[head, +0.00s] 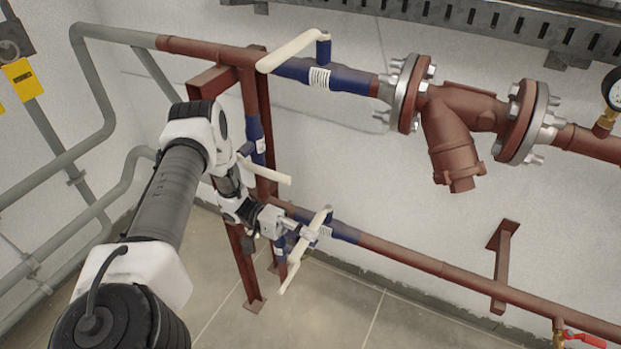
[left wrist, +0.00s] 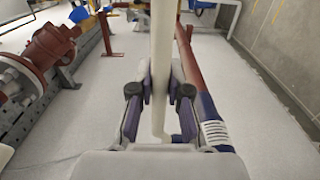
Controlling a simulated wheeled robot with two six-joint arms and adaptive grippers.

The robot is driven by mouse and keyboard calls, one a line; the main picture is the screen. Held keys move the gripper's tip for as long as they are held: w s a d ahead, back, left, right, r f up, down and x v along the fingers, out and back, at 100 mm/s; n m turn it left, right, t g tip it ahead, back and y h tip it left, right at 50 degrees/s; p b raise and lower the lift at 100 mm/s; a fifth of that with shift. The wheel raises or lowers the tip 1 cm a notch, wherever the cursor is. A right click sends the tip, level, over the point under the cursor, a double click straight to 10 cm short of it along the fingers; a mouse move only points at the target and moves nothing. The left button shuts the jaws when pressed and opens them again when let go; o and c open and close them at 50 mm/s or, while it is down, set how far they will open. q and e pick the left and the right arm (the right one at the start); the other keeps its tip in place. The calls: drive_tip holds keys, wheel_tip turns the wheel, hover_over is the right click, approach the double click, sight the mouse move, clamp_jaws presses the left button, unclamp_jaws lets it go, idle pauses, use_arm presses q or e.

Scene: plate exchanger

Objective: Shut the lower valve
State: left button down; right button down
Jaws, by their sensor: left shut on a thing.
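The lower valve has a blue body (head: 345,232) on the lower red-brown pipe, and its long cream lever (head: 293,268) slants across the pipe line in the head view. My left gripper (head: 306,233) is shut on this lever. In the left wrist view the lever (left wrist: 161,60) runs upright between the two finger pads of my left gripper (left wrist: 160,88). The valve's blue body with a white label (left wrist: 212,125) is just right of the fingers there. My right gripper is not in view.
An upper blue valve (head: 325,75) with a cream lever (head: 290,50) sits on the upper pipe. Another cream lever (head: 264,171) is close above my left wrist. A red-brown stand (head: 238,255) is behind my arm. A flanged strainer (head: 455,130) is at right.

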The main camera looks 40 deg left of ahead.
use_arm(q)
drive_tip(key=shift+s+f, duration=0.1)
drive_tip(key=c, duration=1.1)
unclamp_jaws()
drive_tip(key=shift+a, duration=0.1)
